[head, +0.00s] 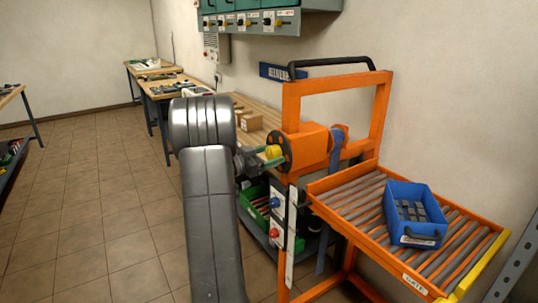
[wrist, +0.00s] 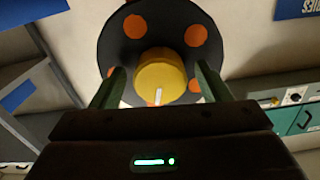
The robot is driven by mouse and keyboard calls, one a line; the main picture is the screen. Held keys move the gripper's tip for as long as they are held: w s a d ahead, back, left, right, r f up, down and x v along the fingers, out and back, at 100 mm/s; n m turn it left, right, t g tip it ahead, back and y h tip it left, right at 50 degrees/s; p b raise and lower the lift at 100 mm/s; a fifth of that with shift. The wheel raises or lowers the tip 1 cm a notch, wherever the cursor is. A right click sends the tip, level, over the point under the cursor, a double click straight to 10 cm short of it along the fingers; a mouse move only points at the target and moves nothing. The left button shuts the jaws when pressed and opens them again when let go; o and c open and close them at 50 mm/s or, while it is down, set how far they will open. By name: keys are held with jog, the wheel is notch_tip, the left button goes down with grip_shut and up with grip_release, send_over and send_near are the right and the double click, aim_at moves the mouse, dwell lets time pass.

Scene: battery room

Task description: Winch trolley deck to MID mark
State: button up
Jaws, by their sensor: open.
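The orange trolley (head: 290,88) stands right of centre in the head view. Its roller deck (head: 368,208) carries a blue bin (head: 412,236). A white scale strip (head: 291,240) runs down the near post; its marks are too small to read. The winch has a dark disc with orange spots (wrist: 118,42) and a yellow knob (wrist: 160,76) with a white line pointing down in the wrist view. The knob also shows in the head view (head: 273,152). My gripper (wrist: 158,84) is open, its fingers on either side of the knob; I cannot tell whether they touch it.
A blue strap (head: 338,145) hangs at the winch. Benches (head: 165,90) line the wall behind, with a green crate (head: 255,203) low down.

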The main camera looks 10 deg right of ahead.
jog(key=c, duration=1)
jog(key=b, duration=0.3)
jog(key=shift+f+n, duration=0.35)
jog(key=shift+n, duration=0.05)
